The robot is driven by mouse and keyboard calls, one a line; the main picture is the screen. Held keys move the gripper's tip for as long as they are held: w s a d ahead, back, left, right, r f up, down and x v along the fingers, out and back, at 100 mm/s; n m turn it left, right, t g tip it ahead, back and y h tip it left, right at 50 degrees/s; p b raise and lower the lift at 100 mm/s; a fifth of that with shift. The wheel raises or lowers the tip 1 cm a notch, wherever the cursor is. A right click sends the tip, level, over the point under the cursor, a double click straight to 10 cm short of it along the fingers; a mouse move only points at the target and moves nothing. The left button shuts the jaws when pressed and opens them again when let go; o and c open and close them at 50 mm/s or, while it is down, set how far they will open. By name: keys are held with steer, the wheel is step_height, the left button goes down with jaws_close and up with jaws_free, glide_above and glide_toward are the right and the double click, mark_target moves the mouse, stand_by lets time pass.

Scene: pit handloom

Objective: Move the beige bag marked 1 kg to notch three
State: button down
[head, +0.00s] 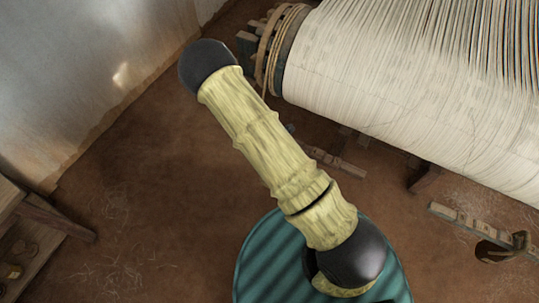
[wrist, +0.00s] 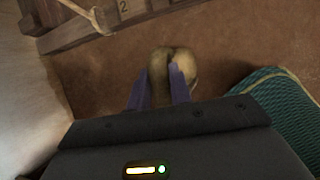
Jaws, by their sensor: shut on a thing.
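My gripper (wrist: 160,80) shows in the wrist view, its two purple fingers shut on a small beige bag (wrist: 161,64). The bag sits between and a little past the fingertips, above the brown floor. No mark on it can be read from here. A wooden notched beam (wrist: 140,10) crosses the top left of the wrist view, with a figure 2 on it; the bag is below and to the right of it, apart from it. Notch three cannot be made out. In the head view my arm hides the gripper and the bag.
In the head view a large cream warp roll (head: 400,90) with rope (head: 275,50) at its end fills the upper right. A marked wooden bar (head: 465,217) lies at the right, near a dark item (head: 493,252). A pale wall (head: 80,80) stands left. Open floor (head: 150,200) lies between.

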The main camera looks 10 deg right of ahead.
steer(key=shift+w+d+f, duration=0.1)
steer(key=shift+w+d, duration=0.45)
steer(key=shift+w, duration=0.3)
steer(key=shift+w+d+f, duration=0.1)
steer(key=shift+w+d, duration=0.4)
steer(key=shift+w, duration=0.3)
steer(key=shift+w+d, duration=0.85)
steer(key=shift+w, duration=0.2)
steer(key=shift+w+d, duration=0.8)
steer(key=shift+w, duration=0.3)
steer(key=shift+w+d, duration=0.85)
steer(key=shift+w, duration=0.2)
steer(key=shift+f+b, duration=0.95)
steer(key=shift+f, duration=0.35)
steer(key=shift+f, duration=0.25)
steer(key=c, duration=1.2)
jaws_free()
steer(key=shift+d, duration=0.1)
steer(key=shift+s+f, duration=0.1)
